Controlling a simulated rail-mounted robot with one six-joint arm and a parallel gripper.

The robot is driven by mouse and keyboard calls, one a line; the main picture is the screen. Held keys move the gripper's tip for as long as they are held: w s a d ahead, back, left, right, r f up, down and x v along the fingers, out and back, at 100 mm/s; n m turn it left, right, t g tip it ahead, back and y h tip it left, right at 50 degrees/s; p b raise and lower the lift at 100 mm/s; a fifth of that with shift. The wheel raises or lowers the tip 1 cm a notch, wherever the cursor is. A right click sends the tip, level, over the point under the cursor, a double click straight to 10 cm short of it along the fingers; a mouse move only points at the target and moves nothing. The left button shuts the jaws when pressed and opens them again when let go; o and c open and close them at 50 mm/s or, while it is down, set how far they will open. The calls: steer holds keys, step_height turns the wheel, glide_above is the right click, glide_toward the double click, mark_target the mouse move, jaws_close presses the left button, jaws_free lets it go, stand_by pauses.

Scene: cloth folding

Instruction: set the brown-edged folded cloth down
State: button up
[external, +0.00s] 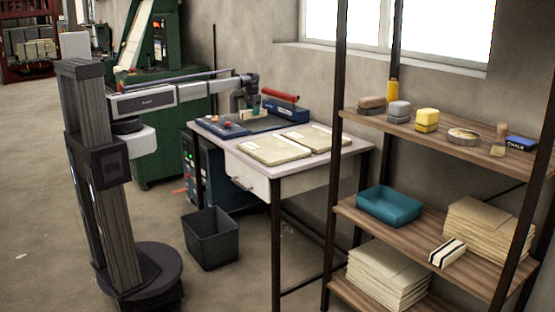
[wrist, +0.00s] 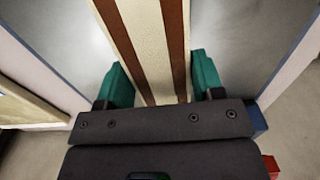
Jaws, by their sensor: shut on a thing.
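My gripper (wrist: 160,82) is shut on the brown-edged folded cloth (wrist: 150,45), a cream strip with two brown bands running lengthwise. One teal finger shows on each side of it in the wrist view. In the external view my gripper (external: 251,109) is small, over the blue machine (external: 290,111) on the table. The held cloth shows there only as a small pale patch. Under the cloth in the wrist view is a grey metal surface (wrist: 225,40); I cannot tell whether the cloth touches it.
Two cream folded stacks (external: 273,149) (external: 317,138) lie on the table (external: 225,139), right of the machine. The machine has a red handle (external: 280,95). A dark bin (external: 211,240) stands on the floor. A shelf (external: 455,142) with brushes, a blue tray (external: 388,207) and cloth piles is at right.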

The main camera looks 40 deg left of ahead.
step_height(320, 180, down, 2)
steer(key=shift+f+b, duration=0.2)
steer(key=shift+b, duration=0.15)
steer(key=shift+r+p, duration=0.3)
steer(key=shift+f, duration=0.25)
steer(key=o, duration=1)
steer(key=shift+r, duration=0.1)
steer(key=shift+o, duration=0.2)
step_height(320, 180, up, 13)
steer(key=p, duration=1.2)
steer(key=s+n, duration=0.2)
steer(key=s, duration=3.1)
steer(key=shift+s+f, duration=0.3)
steer(key=shift+f, duration=0.05)
